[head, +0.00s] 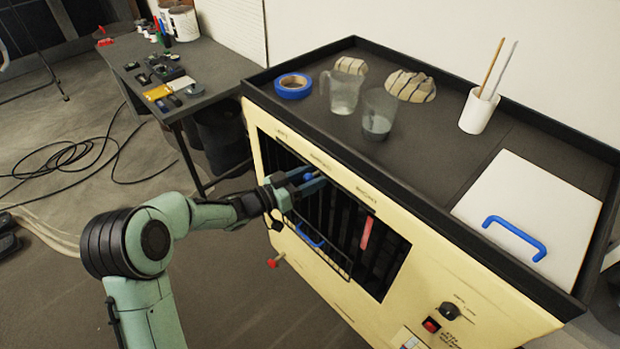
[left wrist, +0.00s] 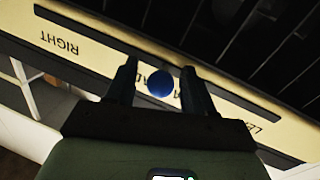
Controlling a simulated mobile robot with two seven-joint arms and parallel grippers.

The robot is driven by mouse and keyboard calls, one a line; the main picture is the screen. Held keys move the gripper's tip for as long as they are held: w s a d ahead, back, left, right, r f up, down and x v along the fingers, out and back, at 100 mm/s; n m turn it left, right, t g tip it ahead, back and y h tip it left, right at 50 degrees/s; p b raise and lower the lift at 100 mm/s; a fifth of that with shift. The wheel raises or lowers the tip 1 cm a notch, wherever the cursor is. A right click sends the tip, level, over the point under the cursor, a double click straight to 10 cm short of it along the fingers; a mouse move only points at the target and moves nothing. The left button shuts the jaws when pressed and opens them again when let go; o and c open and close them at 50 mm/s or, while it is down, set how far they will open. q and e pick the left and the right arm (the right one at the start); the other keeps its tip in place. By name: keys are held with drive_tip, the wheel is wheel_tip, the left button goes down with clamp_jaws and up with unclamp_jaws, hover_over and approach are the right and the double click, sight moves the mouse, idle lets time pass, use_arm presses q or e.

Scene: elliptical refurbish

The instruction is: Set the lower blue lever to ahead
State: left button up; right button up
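A blue lever knob (head: 308,177) shows at the slatted opening in the front of the cream cabinet (head: 400,265); its shaft is hard to make out. The opening's top edge carries labels, with RIGHT readable at its right end (head: 366,193). The knob sits near the middle label. My left gripper (head: 304,180) is at the knob. In the left wrist view the round blue knob (left wrist: 160,82) appears between the two separated fingers (left wrist: 161,92), with gaps on both sides. The middle label is partly hidden behind knob and fingers. My right gripper is not in view.
A blue bar handle (head: 309,236) and a red strip (head: 367,232) are at the opening. A red knob (head: 273,263) sticks out below left. The cabinet top holds blue tape (head: 293,86), cups and a white lid (head: 530,205). A side table (head: 165,70) stands behind left.

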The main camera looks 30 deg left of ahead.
use_arm(q)
drive_tip(key=v, duration=1.3)
drive_tip(key=shift+s+a, duration=0.15)
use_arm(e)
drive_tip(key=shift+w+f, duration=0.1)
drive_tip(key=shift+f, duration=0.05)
use_arm(q)
drive_tip(key=shift+f, duration=0.1)
